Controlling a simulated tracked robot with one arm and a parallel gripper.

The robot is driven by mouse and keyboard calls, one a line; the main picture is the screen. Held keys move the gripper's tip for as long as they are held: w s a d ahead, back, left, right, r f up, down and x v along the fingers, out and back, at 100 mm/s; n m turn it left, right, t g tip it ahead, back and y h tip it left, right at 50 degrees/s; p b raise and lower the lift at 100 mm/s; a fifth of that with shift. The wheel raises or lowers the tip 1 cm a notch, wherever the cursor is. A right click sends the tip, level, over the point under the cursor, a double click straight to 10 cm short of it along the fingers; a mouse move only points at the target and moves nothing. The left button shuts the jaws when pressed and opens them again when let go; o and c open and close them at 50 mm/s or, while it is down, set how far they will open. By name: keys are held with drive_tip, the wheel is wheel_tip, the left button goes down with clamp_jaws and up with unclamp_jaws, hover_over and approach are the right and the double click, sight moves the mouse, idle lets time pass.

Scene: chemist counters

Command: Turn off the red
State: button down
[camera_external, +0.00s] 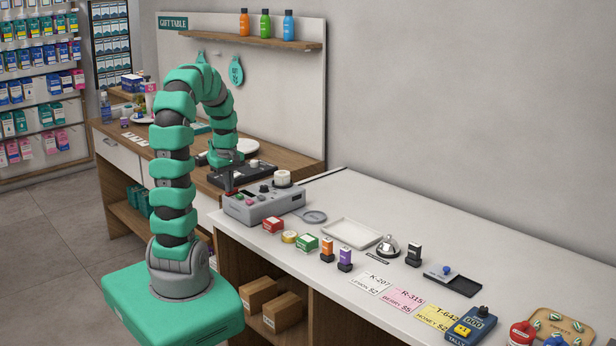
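A grey control box (264,204) stands at the left end of the white counter. Small knobs and buttons show on its sloped top, with a green one (241,199) at the left. Whether anything red is lit cannot be made out.
On the counter sit a red box (273,225), a green box (307,243), orange and purple stamps (345,259), a white tray (351,234), a bell (388,246) and a blue tally device (470,327). A dark tray (240,174) lies behind the box.

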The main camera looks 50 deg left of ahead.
drive_tip(key=shift+s+d+f, duration=0.15)
drive_tip(key=shift+f, duration=0.45)
drive_tip(key=shift+w+r, duration=0.15)
drive_tip(key=shift+w, duration=0.35)
drive_tip(key=shift+w+r+p, duration=0.2)
drive_tip(key=shift+r+p, duration=0.1)
drive_tip(key=shift+w+r+p, duration=0.5)
drive_tip(key=shift+w+r, duration=0.3)
drive_tip(key=shift+r, duration=0.15)
drive_tip(key=s+r, duration=0.2)
drive_tip(key=r, duration=0.1)
drive_tip(key=s+r, duration=0.1)
drive_tip(key=shift+r, duration=0.3)
wheel_tip(320, 180, up, 8)
hover_over(236, 189)
drive_tip(key=s, duration=0.3)
drive_tip(key=shift+w+f+p, duration=0.1)
drive_tip(key=shift+p, duration=0.25)
